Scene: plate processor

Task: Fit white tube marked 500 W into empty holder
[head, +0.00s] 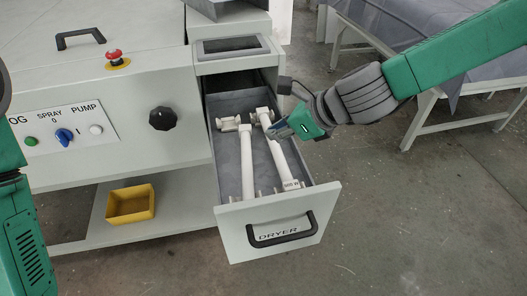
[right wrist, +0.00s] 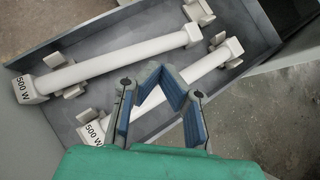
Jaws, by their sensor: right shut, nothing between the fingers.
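Two white tubes lie side by side in the open grey drawer (head: 226,165). The left tube (head: 247,165) runs nearly straight front to back. The right tube (head: 281,157) is slanted, with a 500 W mark on its front end. In the right wrist view both the upper tube (right wrist: 110,63) and the lower tube (right wrist: 205,66) carry 500 W marks. Pale holder brackets (right wrist: 200,11) stand near the tube ends; I cannot tell how each tube is seated. My right gripper (head: 287,125) is shut and empty, above the slanted tube, partly covering it. My left gripper is not visible.
The drawer front (head: 232,237), labelled DRYER, has a black handle (head: 283,231). The machine's control panel (head: 75,150) is to the left, with a yellow bin (head: 130,204) below. A cloth-covered table (head: 466,80) stands behind my right arm. Floor is clear at right.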

